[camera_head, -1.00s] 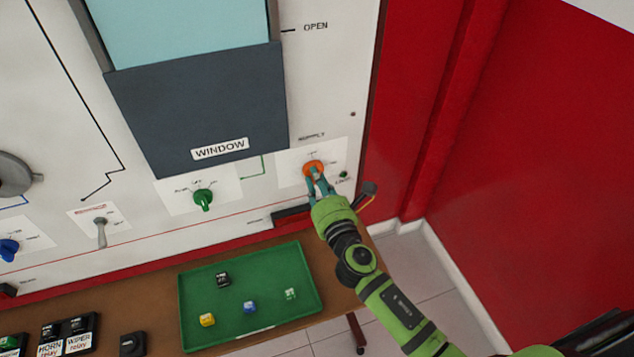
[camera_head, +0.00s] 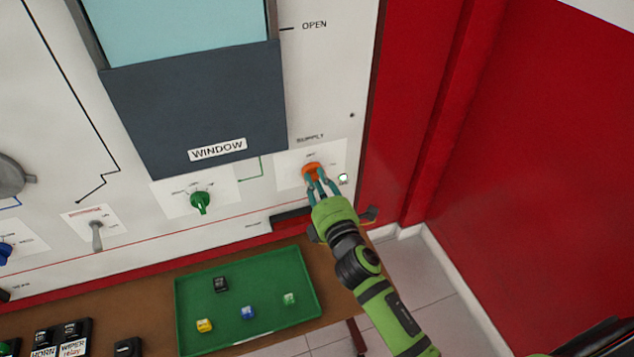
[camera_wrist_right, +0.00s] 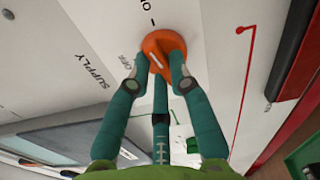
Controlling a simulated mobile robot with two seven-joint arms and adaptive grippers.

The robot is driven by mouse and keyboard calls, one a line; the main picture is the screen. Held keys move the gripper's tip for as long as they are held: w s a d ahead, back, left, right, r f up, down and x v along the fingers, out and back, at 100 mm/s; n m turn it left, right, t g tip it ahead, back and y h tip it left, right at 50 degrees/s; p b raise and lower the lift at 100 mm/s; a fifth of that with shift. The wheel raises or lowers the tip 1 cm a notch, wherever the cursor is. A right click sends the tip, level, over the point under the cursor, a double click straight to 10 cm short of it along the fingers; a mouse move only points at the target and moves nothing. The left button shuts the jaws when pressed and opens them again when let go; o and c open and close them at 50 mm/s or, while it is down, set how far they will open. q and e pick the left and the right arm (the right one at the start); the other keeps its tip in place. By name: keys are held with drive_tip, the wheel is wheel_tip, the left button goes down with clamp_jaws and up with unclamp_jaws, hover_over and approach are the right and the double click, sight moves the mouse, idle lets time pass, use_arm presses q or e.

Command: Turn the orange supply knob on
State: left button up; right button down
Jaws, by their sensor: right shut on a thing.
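The orange supply knob (camera_head: 312,170) is on the white panel under the SUPPLY label (camera_head: 310,138). My right gripper (camera_head: 318,184) is shut on it, with its teal fingers around the knob. In the right wrist view the fingertips (camera_wrist_right: 160,72) press around the orange knob (camera_wrist_right: 163,43), which bears a short white line. The ON mark (camera_wrist_right: 149,4) and OFF mark (camera_wrist_right: 126,64) show beside it. A small lamp (camera_head: 343,178) right of the knob looks bright. My left gripper is not in view.
A green switch knob (camera_head: 200,202) and a grey lever (camera_head: 96,236) are to the left on the panel. A green tray (camera_head: 313,316) with several small coloured blocks lies on the brown table below. A red wall (camera_head: 540,170) stands to the right.

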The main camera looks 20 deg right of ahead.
drive_tip(key=shift+m, duration=1.3)
drive_tip(key=c, duration=1.1)
unclamp_jaws()
drive_tip(key=s, duration=1.2)
drive_tip(key=shift+d, duration=0.25)
